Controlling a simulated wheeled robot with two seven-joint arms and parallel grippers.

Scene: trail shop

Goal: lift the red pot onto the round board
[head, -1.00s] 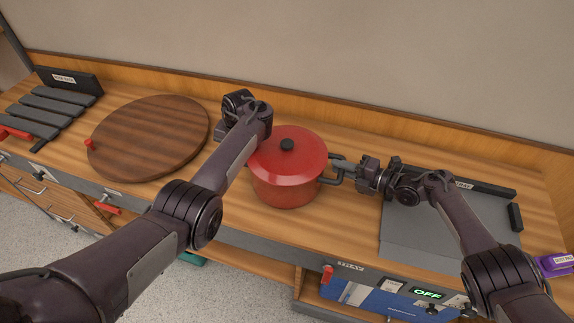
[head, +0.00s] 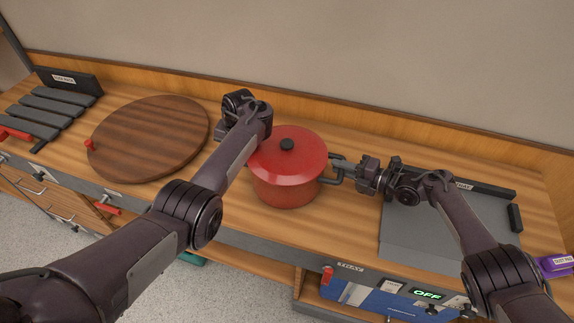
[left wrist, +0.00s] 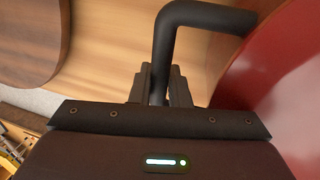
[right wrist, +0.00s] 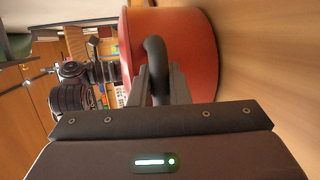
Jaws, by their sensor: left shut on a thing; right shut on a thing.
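The red pot (head: 287,180) with its red lid and black knob stands upright on the wooden counter, between my two arms. The round board (head: 150,137), dark brown wood, lies to the left of the pot. My right gripper (head: 344,173) is shut on the pot's right handle (right wrist: 156,62). My left gripper (left wrist: 163,85) is shut on the other black handle (left wrist: 172,45). In the head view my left forearm and wrist hide that handle and the left fingertips. The pot's red wall also shows in both wrist views.
Dark grey bars (head: 50,105) lie at the far left of the counter. A grey flat plate (head: 425,232) lies right of the pot, under my right arm. A purple object (head: 556,266) sits at the right edge. The wall runs along the back.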

